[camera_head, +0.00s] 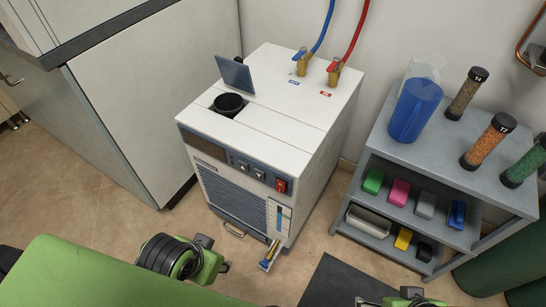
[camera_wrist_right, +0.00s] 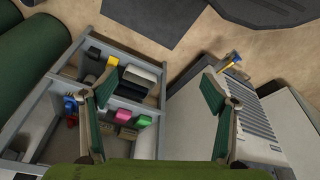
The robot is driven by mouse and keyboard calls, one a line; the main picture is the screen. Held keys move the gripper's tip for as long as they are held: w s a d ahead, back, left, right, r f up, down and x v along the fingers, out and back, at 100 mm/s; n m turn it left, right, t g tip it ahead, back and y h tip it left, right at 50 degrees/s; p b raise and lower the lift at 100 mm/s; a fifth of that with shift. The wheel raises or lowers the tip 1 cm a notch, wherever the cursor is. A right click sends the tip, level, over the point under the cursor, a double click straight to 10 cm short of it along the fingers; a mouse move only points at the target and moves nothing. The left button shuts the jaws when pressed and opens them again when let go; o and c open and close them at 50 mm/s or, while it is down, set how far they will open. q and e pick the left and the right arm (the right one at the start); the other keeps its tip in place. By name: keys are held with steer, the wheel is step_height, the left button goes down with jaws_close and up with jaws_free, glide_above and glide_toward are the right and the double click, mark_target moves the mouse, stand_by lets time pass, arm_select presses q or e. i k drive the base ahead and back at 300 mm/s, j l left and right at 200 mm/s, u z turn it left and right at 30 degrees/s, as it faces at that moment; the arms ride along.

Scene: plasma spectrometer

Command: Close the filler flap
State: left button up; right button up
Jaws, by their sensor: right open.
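The filler flap (camera_head: 235,75) is a dark blue-grey plate standing up, open, on top of the white chiller unit (camera_head: 290,125). The black filler opening (camera_head: 228,104) is uncovered in front of it. My left arm comes in low from the left; its end with the left gripper (camera_head: 212,262) is in front of the chiller, below and well away from the flap, its fingers unclear. My right gripper (camera_wrist_right: 158,88) is open and empty in the right wrist view; only a bit of it shows at the bottom edge of the head view. The flap is not visible in the right wrist view.
Blue and red hoses (camera_head: 357,30) rise from valves at the chiller's back. A grey shelf cart (camera_head: 381,141) with a blue jug (camera_head: 414,112), tubes and coloured boxes stands to the right. A large white cabinet (camera_head: 140,90) stands left. The space above the chiller's front is free.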

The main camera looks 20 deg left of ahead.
mark_target(234, 73)
steer(key=k+j+u, duration=0.15)
steer(key=j, duration=0.15)
steer(key=k+j+u, duration=0.15)
steer(key=j, duration=0.15)
steer(key=k+j+u, duration=0.15)
steer(key=j, duration=0.15)
steer(key=j+u, duration=0.15)
steer(key=j, duration=0.15)
